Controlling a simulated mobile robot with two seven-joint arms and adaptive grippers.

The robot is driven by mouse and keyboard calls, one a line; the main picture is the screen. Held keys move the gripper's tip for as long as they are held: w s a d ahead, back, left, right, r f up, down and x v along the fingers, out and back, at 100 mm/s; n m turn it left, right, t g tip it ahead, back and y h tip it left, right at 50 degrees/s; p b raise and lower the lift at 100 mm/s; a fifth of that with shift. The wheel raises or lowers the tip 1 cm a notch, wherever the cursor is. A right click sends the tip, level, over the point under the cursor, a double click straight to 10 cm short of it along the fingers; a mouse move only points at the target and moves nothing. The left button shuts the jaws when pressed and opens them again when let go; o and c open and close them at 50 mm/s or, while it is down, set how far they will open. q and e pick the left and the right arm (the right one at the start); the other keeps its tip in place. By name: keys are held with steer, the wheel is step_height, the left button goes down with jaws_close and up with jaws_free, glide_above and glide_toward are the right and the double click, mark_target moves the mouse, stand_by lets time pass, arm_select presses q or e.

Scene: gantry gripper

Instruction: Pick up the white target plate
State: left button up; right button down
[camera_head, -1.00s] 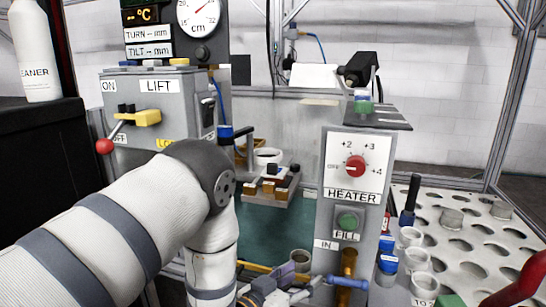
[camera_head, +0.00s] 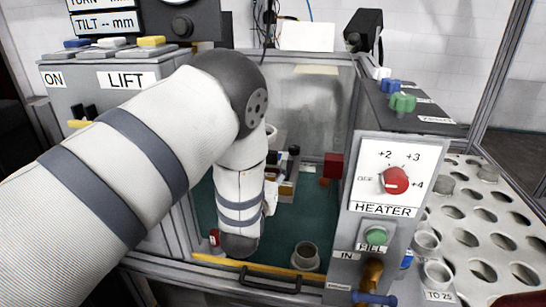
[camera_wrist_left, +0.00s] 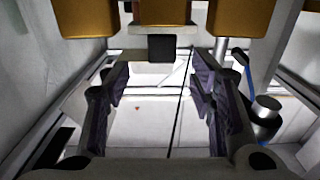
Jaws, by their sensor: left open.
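A plain white rectangular panel (camera_head: 305,36) stands upright at the back of the enclosure in the head view. I cannot tell whether it is the target plate. In the head view my left arm reaches down into the teal-floored enclosure, and its gripper is hidden. In the left wrist view my left gripper (camera_wrist_left: 160,95) is open, with its two dark padded fingers apart and nothing held. Beyond the fingers is a pale flat surface (camera_wrist_left: 145,125) with a small orange spot. I cannot tell how far it is. My right gripper is not in view.
The lift box (camera_head: 120,85) is at the left and the heater panel (camera_head: 392,185) at the right. A grey cup (camera_head: 305,255) and a red block (camera_head: 333,165) are on the enclosure floor. A yellow front rail (camera_head: 225,262) and a perforated rack (camera_head: 485,215) border it.

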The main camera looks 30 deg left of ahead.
mark_target(271, 154)
arm_select(q)
steer(key=x, duration=0.6)
steer(key=shift+w+a+r+b, duration=0.15)
steer(key=shift+a+b, duration=0.05)
steer(key=shift+b, duration=0.1)
steer(key=shift+r, duration=0.1)
jaws_close()
